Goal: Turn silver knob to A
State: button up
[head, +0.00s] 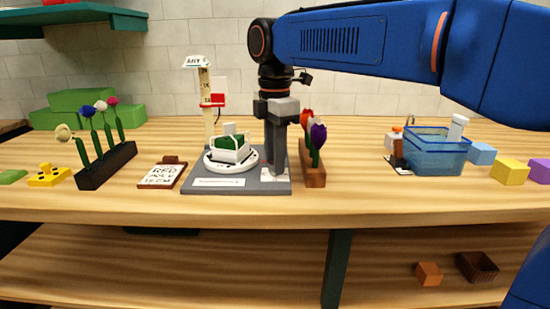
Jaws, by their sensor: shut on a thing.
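The grey base plate (235,189) lies on the wooden table. It carries a white round turntable (212,168) with a white and green block on top. My gripper (276,172) points straight down at the right part of the plate, with its fingers low over it. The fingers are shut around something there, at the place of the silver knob. The knob itself is hidden by the fingers, and so is its pointing direction. A small white label (267,177) shows beside the fingertips; I cannot read a letter A.
A flower rack (315,176) stands close right of my gripper. A ruler post (205,100) stands behind the turntable. A recipe card (163,175) and a dark flower rack (107,167) are left. A blue bin (436,155) and several blocks are right. Table between rack and bin is clear.

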jog(key=m, duration=0.4)
jog(key=shift+m, duration=0.4)
jog(key=m, duration=0.3)
jog(key=shift+m, duration=0.3)
jog(key=m, duration=1.2)
jog(key=shift+m, duration=0.3)
jog(key=m, duration=0.3)
jog(key=shift+m, duration=0.4)
jog(key=m, duration=0.3)
jog(key=shift+m, duration=2.1)
